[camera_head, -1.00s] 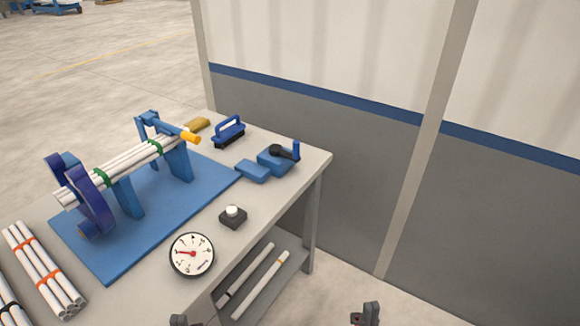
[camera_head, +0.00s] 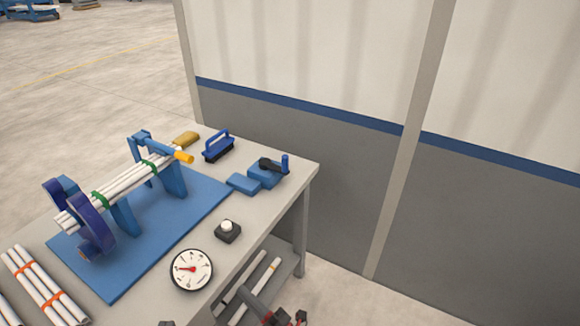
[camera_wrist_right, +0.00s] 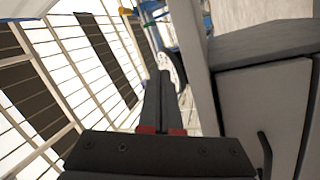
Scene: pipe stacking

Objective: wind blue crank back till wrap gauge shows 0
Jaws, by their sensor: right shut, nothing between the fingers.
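The blue crank has a black arm and an upright blue handle (camera_head: 285,163) on a blue block (camera_head: 264,177) at the table's right corner. The round white gauge (camera_head: 191,270) lies near the front edge; its red needle points left, and its figures are too small to read. My right gripper (camera_head: 244,290) is low in the head view, in front of the table edge, well short of the crank. Its dark fingers are together and empty, also in the right wrist view (camera_wrist_right: 162,78). Only a dark bit of my left gripper (camera_head: 166,323) shows at the bottom edge.
A blue stand (camera_head: 172,178) holds a bundle of white pipes with green bands. A black box with a white button (camera_head: 228,230), a blue-handled brush (camera_head: 218,147) and an orange-banded pipe bundle (camera_head: 45,287) are on the table. A lower shelf holds loose pipes.

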